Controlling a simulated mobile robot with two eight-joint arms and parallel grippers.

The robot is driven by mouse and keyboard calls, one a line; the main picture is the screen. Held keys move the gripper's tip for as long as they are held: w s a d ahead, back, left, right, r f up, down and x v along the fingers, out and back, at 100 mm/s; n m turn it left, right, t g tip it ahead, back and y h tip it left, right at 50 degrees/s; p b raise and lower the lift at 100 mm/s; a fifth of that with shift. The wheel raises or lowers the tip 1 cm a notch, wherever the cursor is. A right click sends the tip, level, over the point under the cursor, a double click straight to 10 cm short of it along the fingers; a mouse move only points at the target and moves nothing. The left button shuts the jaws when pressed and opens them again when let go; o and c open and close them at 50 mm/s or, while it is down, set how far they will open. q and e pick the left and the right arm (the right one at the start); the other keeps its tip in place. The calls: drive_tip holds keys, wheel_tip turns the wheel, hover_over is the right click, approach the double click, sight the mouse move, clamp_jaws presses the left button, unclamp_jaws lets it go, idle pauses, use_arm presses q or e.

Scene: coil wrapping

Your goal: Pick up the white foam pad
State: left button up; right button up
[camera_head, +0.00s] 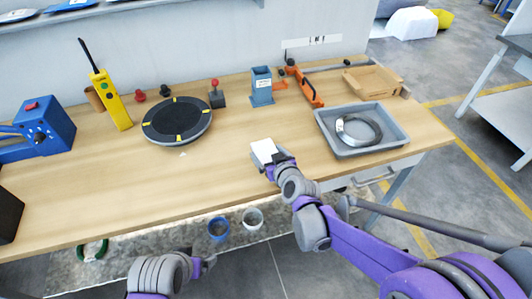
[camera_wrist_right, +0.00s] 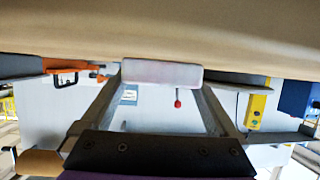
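The white foam pad (camera_head: 264,149) is at the front middle of the wooden table in the head view. In the right wrist view, the pad (camera_wrist_right: 161,73) spans the space between the fingertips, with no clear gap at either end. My right gripper (camera_head: 268,158) is shut on it, at or very near the tabletop; I cannot tell whether the pad touches the table. My left gripper (camera_head: 206,263) is in front of the table, at the bottom of the head view. Its fingers are too unclear to read.
A grey tray (camera_head: 334,144) with a metal coil (camera_head: 360,130) stands to the right. A black round turntable (camera_head: 177,119), a yellow device (camera_head: 111,100), a blue holder (camera_head: 262,88) and an orange tool (camera_head: 306,88) stand towards the back.

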drive_tip(key=c, duration=0.9)
